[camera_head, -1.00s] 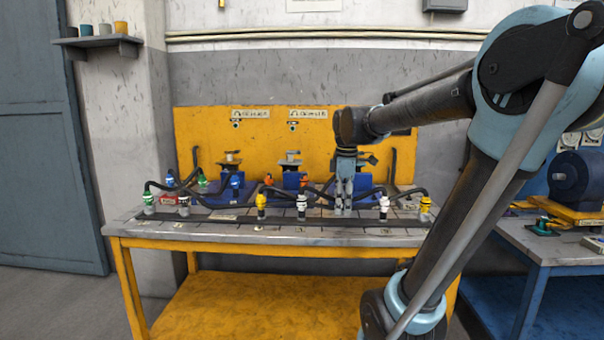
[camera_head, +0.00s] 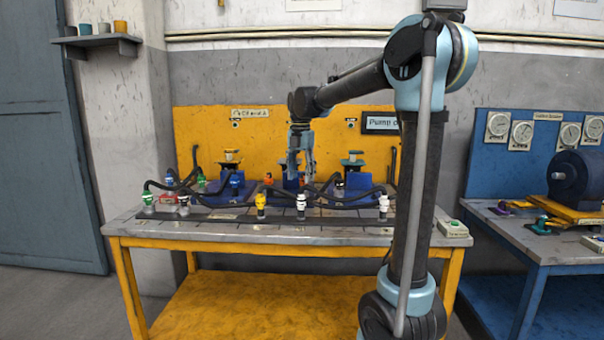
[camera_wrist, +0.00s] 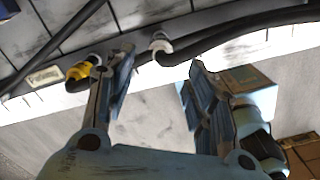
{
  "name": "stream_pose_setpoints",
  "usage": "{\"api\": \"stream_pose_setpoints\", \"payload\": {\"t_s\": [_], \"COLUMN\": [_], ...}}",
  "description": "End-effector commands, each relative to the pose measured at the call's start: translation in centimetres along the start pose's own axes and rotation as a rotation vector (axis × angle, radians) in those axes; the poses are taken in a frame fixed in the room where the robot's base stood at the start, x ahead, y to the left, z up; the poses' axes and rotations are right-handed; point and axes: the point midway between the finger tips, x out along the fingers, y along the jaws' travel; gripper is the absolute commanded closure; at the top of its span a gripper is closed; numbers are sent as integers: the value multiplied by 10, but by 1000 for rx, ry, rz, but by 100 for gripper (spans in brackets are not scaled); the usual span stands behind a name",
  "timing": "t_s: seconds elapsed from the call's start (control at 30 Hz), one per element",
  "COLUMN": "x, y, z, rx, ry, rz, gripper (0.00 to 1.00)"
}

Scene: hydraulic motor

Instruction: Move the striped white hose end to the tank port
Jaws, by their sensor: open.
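Several hose ends stand upright along the front of the bench. The center and left ones seem to have dark bands, but the stripes are too small to be sure. My gripper (camera_head: 300,170) is open and empty, above and behind the center white hose end. In the wrist view my gripper's (camera_wrist: 155,80) fingers are apart, with a white-ringed hose end (camera_wrist: 162,43) beyond the gap and a yellow one (camera_wrist: 82,70) by the left finger. I cannot tell which fitting is the tank port.
A yellow hose end (camera_head: 261,204) and a green one (camera_head: 148,198) stand in the same row. Black hoses (camera_head: 350,200) loop between the hose ends and blue blocks. A yellow back panel (camera_head: 210,130) rises behind. A blue side bench (camera_head: 560,255) stands at the right.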

Motion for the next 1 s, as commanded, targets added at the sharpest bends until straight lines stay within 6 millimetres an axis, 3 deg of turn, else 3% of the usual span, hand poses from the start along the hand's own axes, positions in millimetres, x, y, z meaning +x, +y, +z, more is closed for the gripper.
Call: {"api": "stream_pose_setpoints", "payload": {"t_s": [0.6, 1.0], "x": [59, 78], "y": [0, -1], "z": [0, 0], "rx": [2, 2], "ry": [0, 0], "rz": [0, 0], "gripper": [50, 50]}}
